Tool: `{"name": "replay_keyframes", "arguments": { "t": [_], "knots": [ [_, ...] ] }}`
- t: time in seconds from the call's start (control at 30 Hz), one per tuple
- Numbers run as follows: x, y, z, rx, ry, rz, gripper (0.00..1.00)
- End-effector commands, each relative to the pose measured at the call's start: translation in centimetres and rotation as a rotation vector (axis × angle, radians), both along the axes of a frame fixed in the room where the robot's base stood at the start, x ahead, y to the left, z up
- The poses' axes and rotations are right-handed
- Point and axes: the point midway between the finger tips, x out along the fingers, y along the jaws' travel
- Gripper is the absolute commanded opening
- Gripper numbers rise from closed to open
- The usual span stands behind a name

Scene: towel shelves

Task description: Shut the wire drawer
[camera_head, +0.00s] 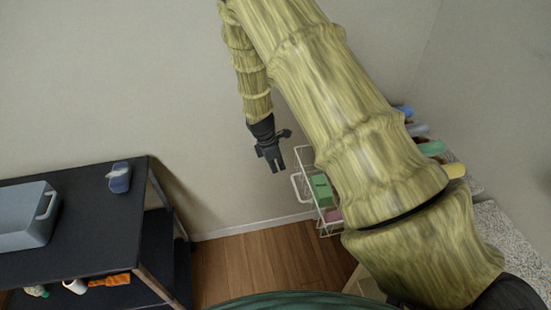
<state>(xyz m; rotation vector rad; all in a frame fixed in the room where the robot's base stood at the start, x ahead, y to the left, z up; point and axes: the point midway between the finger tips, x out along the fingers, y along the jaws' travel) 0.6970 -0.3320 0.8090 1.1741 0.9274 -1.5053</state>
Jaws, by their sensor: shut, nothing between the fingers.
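The white wire drawer (321,219) stands out from the unit at the right, partly hidden behind my arm. A green item (321,190) and a pink item (333,215) show inside it. Its white handle (297,188) is at its left front. My gripper (275,167) hangs pointing down just above and left of the handle in the picture. It is shut and empty. I cannot tell how far it is from the handle in depth.
Rolled towels (432,148) lie on the speckled top (504,232) at the right. A black shelf table (95,210) at the left bears a grey bin (25,222) and a blue item (119,178). Wooden floor (265,262) between is clear.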

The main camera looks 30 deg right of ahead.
Motion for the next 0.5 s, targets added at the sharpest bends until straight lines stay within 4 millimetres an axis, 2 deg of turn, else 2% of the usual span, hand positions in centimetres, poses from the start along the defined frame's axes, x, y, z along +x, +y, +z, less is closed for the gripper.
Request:
{"name": "replay_keyframes", "arguments": {
  "t": [0.3,0.5],
  "knots": [
    [-0.2,-0.9,-3.3,0.000,0.000,0.000,0.00],
    [-0.8,-3.5,-3.0,0.001,-0.001,-0.003,0.00]
  ]
}}
